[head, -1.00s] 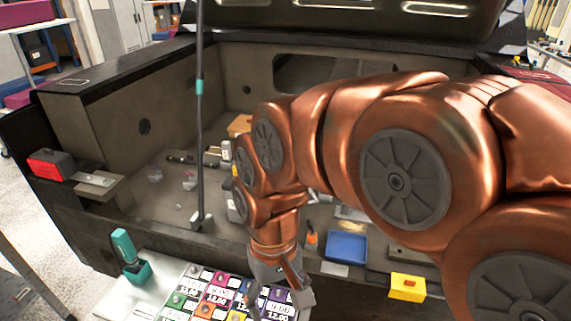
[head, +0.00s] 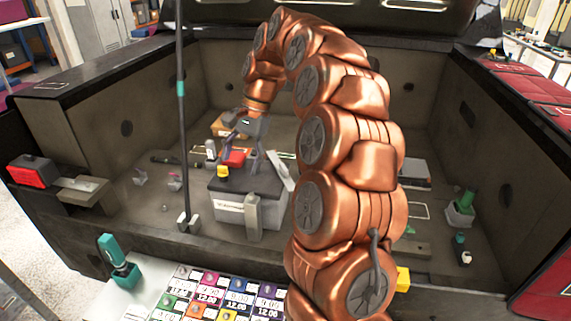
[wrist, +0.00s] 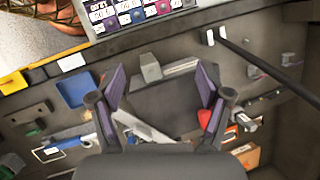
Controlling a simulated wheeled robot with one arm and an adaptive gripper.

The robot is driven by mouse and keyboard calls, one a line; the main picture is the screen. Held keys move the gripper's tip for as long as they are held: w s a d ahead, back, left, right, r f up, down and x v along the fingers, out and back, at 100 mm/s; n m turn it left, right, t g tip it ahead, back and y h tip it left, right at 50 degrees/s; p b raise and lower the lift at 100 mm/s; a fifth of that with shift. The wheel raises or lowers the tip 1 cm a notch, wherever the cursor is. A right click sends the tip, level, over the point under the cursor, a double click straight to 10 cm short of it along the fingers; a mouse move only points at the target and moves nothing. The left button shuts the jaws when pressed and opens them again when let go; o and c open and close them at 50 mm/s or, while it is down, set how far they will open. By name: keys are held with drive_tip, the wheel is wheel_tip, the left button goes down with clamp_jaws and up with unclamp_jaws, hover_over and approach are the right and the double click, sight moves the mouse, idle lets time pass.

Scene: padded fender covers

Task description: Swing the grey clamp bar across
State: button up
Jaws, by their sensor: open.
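A dark box (head: 268,188) with a pale front label stands in the middle of the bay; its dark top also shows in the wrist view (wrist: 178,97). A pale grey bar (head: 282,170), which looks like the clamp bar, lies slanted at the box's far right; it seems to show in the wrist view (wrist: 145,127), partly behind my gripper. A grey upright block (head: 253,217) stands at the box's front. My gripper (head: 240,162) points down above the box, open and empty, its fingers apart in the wrist view (wrist: 162,85). Contact with the bar cannot be told.
A thin dark pole (head: 182,110) stands upright left of the box. A red piece (head: 235,157) and a yellow piece (head: 223,172) sit near my fingers. A blue tray (wrist: 75,88) lies beside the box.

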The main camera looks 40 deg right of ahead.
drive_tip(key=w+d+f+m, duration=0.2)
drive_tip(key=w+d+m, duration=0.2)
drive_tip(key=d, duration=0.5)
drive_tip(key=m+t+p, duration=0.1)
drive_tip(key=m, duration=0.4)
approach(284, 166)
drive_tip(key=f, duration=0.2)
drive_tip(key=shift+a+p+x, duration=0.2)
drive_tip(key=shift+p+x, duration=0.25)
drive_tip(key=shift+x, duration=1.45)
drive_tip(key=shift+a+p+x, duration=0.15)
drive_tip(key=shift+p+x, duration=0.3)
drive_tip(key=shift+x, duration=1.45)
drive_tip(key=shift+r, duration=0.1)
drive_tip(key=shift+c, duration=0.3)
drive_tip(key=shift+t, duration=0.3)
clamp_jaws()
